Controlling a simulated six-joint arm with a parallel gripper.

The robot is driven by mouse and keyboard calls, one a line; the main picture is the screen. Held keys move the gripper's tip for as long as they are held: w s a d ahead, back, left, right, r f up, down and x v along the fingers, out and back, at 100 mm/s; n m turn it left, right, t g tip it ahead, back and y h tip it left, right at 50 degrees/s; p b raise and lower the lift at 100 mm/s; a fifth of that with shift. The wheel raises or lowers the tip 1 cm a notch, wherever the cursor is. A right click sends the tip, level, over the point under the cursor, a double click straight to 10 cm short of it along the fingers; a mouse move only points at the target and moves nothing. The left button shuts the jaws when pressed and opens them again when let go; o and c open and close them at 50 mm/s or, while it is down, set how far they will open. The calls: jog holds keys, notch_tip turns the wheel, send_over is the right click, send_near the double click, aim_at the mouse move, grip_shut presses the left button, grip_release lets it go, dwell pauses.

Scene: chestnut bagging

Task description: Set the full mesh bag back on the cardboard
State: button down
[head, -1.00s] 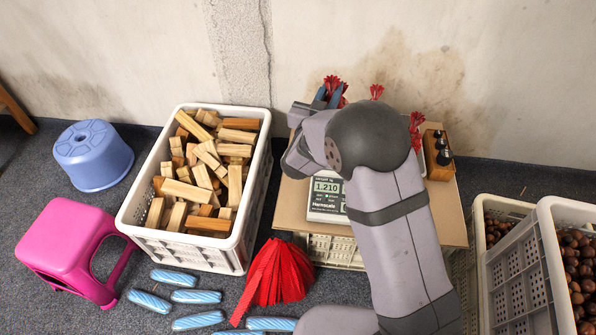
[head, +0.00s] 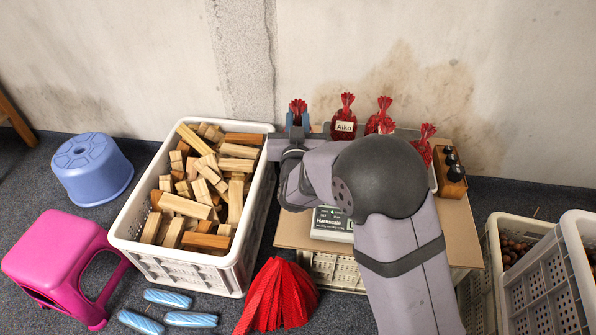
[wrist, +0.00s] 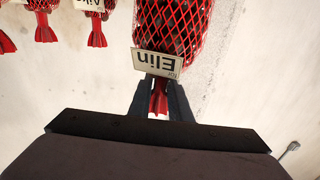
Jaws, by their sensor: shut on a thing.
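My gripper (head: 298,120) is shut on the gathered red neck of a full mesh bag. In the wrist view my gripper (wrist: 160,92) has this red mesh bag (wrist: 170,28), with a white tag reading "Elin", between its fingers. In the head view only its red tuft (head: 298,105) shows above the fingers; its body is hidden, so I cannot tell whether it touches anything. The cardboard (head: 291,232) lies over a crate. A bag tagged "Aiko" (head: 344,125) and two more red bags (head: 424,148) stand along its back.
A scale (head: 330,222) sits on the cardboard, partly behind my arm. A white crate of wooden blocks (head: 262,195) stands close on the left. Chestnut crates (head: 522,285) are at the right.

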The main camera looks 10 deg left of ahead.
notch_tip(320, 180, down, 16)
jog(key=b, duration=0.7)
jog(key=shift+f, duration=0.2)
jog(key=c, duration=1.6)
grip_release()
jog(key=shift+c, duration=0.2)
jog(key=shift+r, duration=0.1)
jog(key=s+d+p, duration=0.1)
jog(key=s+p, duration=0.2)
jog(key=s, duration=0.9)
jog(key=shift+d+p, duration=0.3)
jog(key=shift+w, duration=0.1)
